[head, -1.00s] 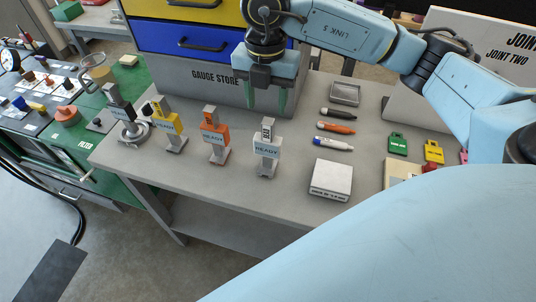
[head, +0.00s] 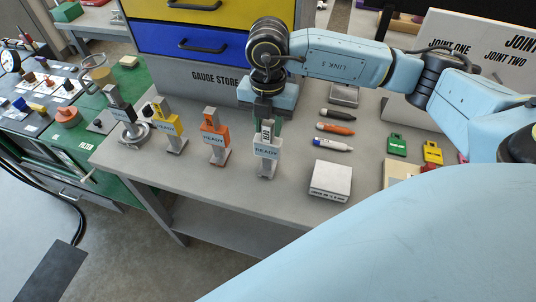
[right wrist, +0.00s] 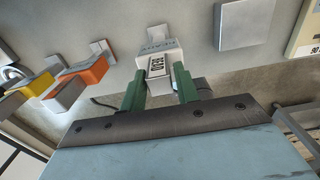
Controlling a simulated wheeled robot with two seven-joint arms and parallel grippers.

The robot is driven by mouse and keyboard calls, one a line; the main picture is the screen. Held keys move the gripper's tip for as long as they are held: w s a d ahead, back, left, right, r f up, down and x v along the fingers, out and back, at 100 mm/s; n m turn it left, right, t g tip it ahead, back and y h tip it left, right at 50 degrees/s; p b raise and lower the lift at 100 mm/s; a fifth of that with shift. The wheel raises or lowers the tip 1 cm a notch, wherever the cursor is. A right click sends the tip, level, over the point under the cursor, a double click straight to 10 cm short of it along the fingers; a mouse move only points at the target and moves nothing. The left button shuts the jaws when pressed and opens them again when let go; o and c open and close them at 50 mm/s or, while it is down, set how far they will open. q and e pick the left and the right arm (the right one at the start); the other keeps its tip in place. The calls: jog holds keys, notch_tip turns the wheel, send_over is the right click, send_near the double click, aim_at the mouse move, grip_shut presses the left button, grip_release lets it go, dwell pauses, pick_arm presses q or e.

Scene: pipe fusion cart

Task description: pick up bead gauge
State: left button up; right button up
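The bead gauge (head: 266,151) is a pale grey-white upright piece with a READY tag, standing on the grey bench. Its top label, which appears to read BEAD, shows in the right wrist view (right wrist: 158,66). My right gripper (head: 268,124) points down at the gauge's top from behind it. In the right wrist view its two green fingers (right wrist: 160,84) are apart, one on each side of the labelled head. They look open, with little room at the sides; contact is not clear. My left gripper is not in view.
An orange gauge (head: 214,138) and a yellow gauge (head: 171,133) stand to the left. Markers (head: 336,129) and a white box (head: 330,180) lie to the right. The gauge store drawers (head: 190,45) stand close behind.

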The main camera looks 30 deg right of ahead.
grip_shut()
